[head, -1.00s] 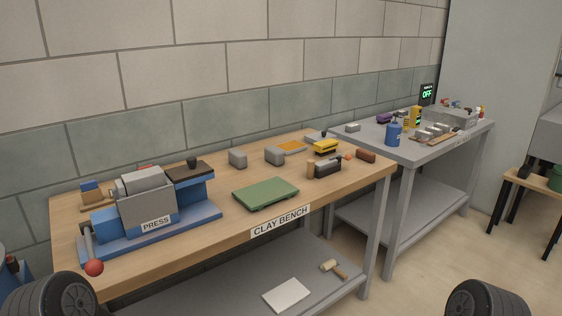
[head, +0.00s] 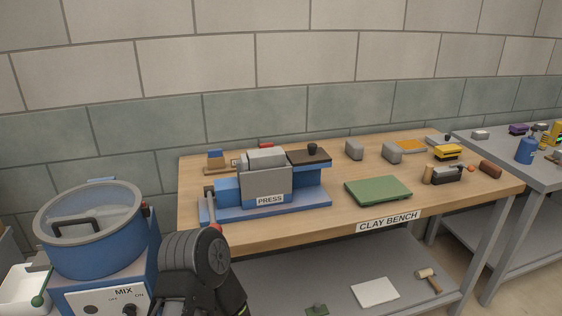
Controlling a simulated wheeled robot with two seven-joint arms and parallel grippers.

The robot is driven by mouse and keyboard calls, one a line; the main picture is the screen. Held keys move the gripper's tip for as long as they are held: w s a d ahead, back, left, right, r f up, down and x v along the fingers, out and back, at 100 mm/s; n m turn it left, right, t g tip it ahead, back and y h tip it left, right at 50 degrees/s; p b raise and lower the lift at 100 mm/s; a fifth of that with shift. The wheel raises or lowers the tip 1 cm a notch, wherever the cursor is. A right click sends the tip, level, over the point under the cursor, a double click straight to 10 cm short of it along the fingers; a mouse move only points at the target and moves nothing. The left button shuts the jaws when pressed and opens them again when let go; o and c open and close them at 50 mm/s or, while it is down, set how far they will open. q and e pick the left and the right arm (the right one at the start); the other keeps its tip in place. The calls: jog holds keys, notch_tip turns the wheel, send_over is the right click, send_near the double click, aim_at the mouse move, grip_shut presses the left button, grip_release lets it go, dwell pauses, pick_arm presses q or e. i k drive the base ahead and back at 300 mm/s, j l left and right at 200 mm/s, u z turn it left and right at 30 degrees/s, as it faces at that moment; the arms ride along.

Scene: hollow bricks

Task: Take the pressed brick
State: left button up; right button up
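The blue press (head: 315,195) stands at the left of the wooden clay bench (head: 300,232). Its grey box carries the label PRESS, with a lighter grey block-like top (head: 265,157) above it. I cannot tell whether this top is a lid or a brick, and the inside of the box is hidden. Two grey blocks (head: 354,150) (head: 391,152) sit at the back of the bench. Neither gripper is in view.
A blue mixer (head: 95,235) labelled MIX stands left of the bench. A green board (head: 378,191) lies right of the press, with bare wood around it. A yellow tool (head: 448,152) and small items are at the right end. The lower shelf holds a white sheet (head: 375,292) and mallet (head: 428,279).

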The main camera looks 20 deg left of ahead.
aim_at(267, 158)
jog(key=j+z, duration=0.2)
jog(key=z, duration=0.2)
jog(key=j+z, duration=0.15)
jog(key=z, duration=0.2)
jog(key=k+j+z, duration=0.1)
jog(key=z, duration=0.3)
jog(key=k+j+z, duration=0.45)
jog(key=k+j, duration=0.7)
